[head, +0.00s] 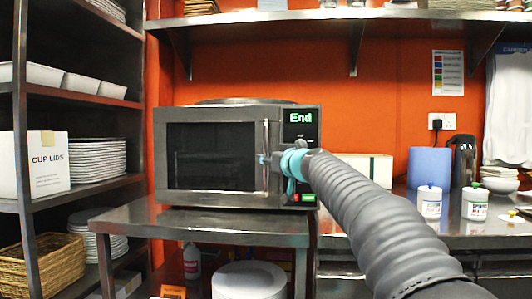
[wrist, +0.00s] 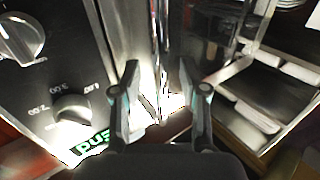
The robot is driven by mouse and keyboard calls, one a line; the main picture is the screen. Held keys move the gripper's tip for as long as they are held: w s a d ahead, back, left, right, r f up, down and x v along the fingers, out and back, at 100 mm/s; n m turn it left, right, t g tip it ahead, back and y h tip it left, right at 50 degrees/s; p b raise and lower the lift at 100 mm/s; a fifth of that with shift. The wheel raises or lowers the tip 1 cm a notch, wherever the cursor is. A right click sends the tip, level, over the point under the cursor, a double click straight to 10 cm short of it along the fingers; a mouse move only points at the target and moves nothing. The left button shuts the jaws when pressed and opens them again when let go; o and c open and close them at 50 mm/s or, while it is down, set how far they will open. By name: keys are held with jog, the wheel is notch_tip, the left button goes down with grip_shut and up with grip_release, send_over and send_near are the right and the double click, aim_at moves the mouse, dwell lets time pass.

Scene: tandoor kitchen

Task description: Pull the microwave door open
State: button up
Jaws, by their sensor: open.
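The silver microwave (head: 240,203) stands on a steel table, with its door (head: 210,150) shut flat against the front. The door has a dark window, and an upright metal handle (head: 267,135) runs down its right edge. My gripper (head: 264,160) is in front of the handle, at about its middle height. In the wrist view my gripper (wrist: 164,80) has its two fingers apart, with the bright door edge and handle area between and beyond them. Glare there hides whether the fingers touch the handle. The control panel (wrist: 50,75) with knobs is left of the fingers.
The steel table (head: 190,226) bears the microwave. A shelf rack (head: 30,150) with plates and a box of cup lids stands close at the left. A wall shelf (head: 330,14) runs above. A counter (head: 460,228) with tubs and a kettle (head: 463,158) is at the right.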

jog(key=shift+p+x, duration=0.35)
jog(key=shift+x, duration=0.75)
grip_shut()
